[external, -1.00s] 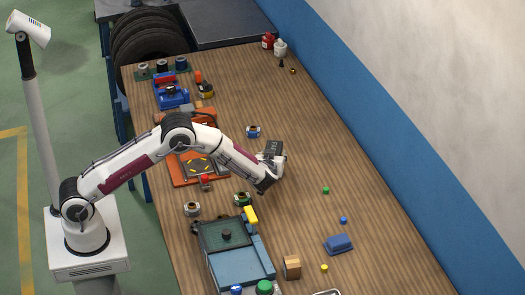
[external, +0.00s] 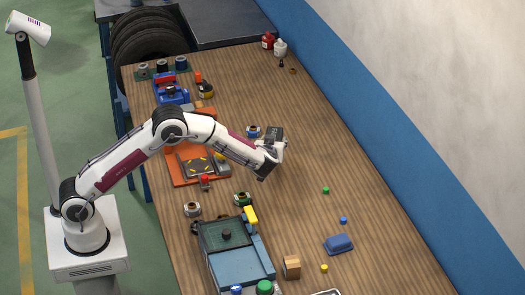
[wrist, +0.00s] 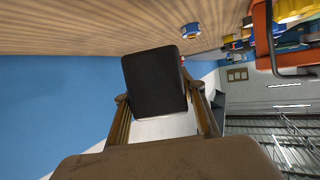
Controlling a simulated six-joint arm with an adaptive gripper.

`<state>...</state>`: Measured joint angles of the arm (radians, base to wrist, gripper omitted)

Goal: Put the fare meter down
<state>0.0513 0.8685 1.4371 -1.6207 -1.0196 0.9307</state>
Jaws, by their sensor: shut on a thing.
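The fare meter looks like a small dark box (external: 274,133) in the external view. It is held at the end of my gripper (external: 274,148), which appears shut on it, above the middle of the wooden table (external: 310,155). In the wrist view the dark box (wrist: 155,84) fills the space between the two fingers of my gripper (wrist: 158,95), slightly tilted in the picture. Its far side is hidden. The box appears clear of the tabletop, but the exact height is hard to tell.
An orange tray (external: 178,176) lies left of the gripper. The table's right middle is mostly clear.

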